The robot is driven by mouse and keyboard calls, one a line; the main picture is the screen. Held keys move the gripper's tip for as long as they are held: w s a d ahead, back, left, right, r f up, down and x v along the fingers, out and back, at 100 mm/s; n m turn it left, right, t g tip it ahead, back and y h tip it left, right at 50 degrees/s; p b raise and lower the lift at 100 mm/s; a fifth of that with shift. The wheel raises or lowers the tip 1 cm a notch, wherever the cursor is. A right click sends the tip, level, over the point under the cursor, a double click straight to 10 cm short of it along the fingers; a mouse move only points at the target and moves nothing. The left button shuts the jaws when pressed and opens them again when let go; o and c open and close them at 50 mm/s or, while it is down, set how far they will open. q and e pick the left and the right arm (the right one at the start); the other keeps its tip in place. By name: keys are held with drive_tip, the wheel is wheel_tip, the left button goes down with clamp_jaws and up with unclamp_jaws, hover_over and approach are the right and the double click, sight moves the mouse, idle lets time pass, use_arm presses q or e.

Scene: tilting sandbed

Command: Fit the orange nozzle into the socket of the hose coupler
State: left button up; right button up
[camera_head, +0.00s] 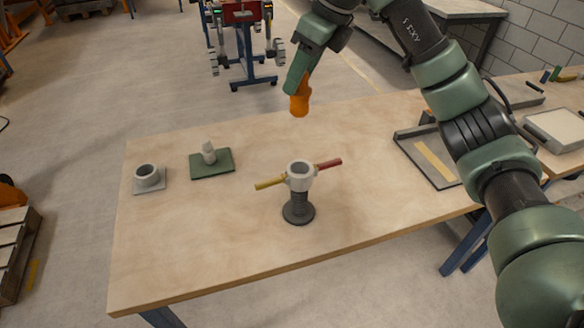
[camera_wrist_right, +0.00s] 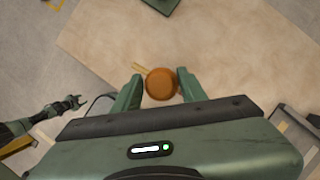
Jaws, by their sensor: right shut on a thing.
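The orange nozzle (camera_head: 299,98) is held by my right gripper (camera_head: 301,84), which is shut on it above the table's back part. In the wrist view the nozzle (camera_wrist_right: 161,84) shows as a round orange end between the two fingers. The hose coupler (camera_head: 299,178) stands upright on the table on a dark ribbed stem with a round base. Its light-grey socket opens upward, with a yellow handle to the left and a red one to the right. The nozzle is apart from and above the socket. What seems my left gripper (camera_wrist_right: 74,103) is small at the wrist view's left; its jaws are unclear.
A grey ring on a square plate (camera_head: 149,188) and a green plate (camera_head: 226,165) with a pale fitting stand on the left. A dark tray (camera_head: 443,184) lies at the right. Wooden table (camera_head: 200,240) is clear in front of the coupler.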

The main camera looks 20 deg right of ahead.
sight(309, 95)
drive_tip(key=f, duration=0.4)
drive_tip(key=f+p, duration=0.1)
drive_tip(key=f, duration=0.1)
drive_tip(key=shift+s+d, duration=0.3)
drive_tip(key=shift+d, duration=0.1)
wheel_tip(309, 95, down, 13)
drive_tip(key=p, duration=0.2)
drive_tip(key=shift+w+a+f+p, duration=0.1)
drive_tip(key=shift+a+f+p, duration=0.1)
drive_tip(key=shift+p, duration=0.1)
use_arm(q)
drive_tip(key=s+r, duration=0.1)
drive_tip(key=s+d+r, duration=0.1)
drive_tip(key=r, duration=0.1)
drive_tip(key=shift+d+r, duration=0.2)
drive_tip(key=shift+r, duration=0.1)
drive_tip(key=shift+s, duration=0.1)
use_arm(e)
drive_tip(key=shift+f, duration=0.2)
drive_tip(key=o, duration=1.4)
drive_tip(key=shift+c, duration=0.2)
use_arm(q)
drive_tip(key=shift+d+f, duration=0.15)
